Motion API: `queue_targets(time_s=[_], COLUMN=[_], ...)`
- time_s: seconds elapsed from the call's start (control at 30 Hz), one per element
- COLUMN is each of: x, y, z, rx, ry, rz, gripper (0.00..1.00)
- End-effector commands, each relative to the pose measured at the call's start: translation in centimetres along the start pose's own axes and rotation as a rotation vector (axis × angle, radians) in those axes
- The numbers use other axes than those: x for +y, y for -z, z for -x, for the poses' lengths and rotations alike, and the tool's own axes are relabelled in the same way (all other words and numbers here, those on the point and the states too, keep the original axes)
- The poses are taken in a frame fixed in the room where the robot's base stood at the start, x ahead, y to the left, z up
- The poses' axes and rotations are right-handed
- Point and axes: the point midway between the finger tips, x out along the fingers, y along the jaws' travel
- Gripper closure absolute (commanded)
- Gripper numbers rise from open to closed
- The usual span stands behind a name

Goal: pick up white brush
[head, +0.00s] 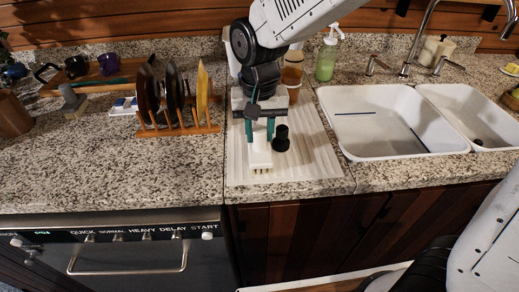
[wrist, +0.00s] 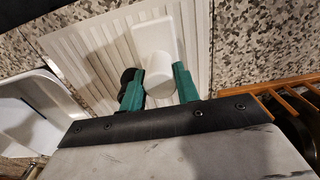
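The white brush (head: 259,158) stands on the ribbed white drainboard, left of the sink, with pale bristles at its front lower end. My gripper (head: 259,133) points down over it, its two teal fingers on either side of its upper part. In the wrist view the brush's rounded white handle (wrist: 158,72) lies between the fingertips of my gripper (wrist: 159,82), with its flat white part beyond. The fingers are very close to the handle; I cannot tell whether they press on it.
A small black object (head: 281,139) stands just right of the brush. A wooden rack (head: 178,131) with plates is to the left. The double sink (head: 376,121) is to the right. An amber bottle (head: 293,68) and a green soap bottle (head: 326,62) stand behind.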

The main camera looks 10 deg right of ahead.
Motion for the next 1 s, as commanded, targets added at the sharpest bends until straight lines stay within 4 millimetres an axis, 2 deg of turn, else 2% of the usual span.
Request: queue_targets(time_s=[0.03, 0.1, 0.47, 0.57, 0.73, 1.0], x=[0.0, 0.0, 0.0, 0.0, -0.1, 1.8], y=[0.0, 0.0, 0.0, 0.0, 0.1, -5.7], z=[0.0, 0.0, 0.4, 1.2, 3.6, 4.2], rx=[0.000, 0.000, 0.002, 0.002, 0.004, 0.002], ry=[0.001, 0.001, 0.001, 0.002, 0.003, 0.002], rz=[0.000, 0.000, 0.000, 0.000, 0.000, 0.002], gripper=[0.84, 1.00, 1.00, 1.00, 1.00, 1.00])
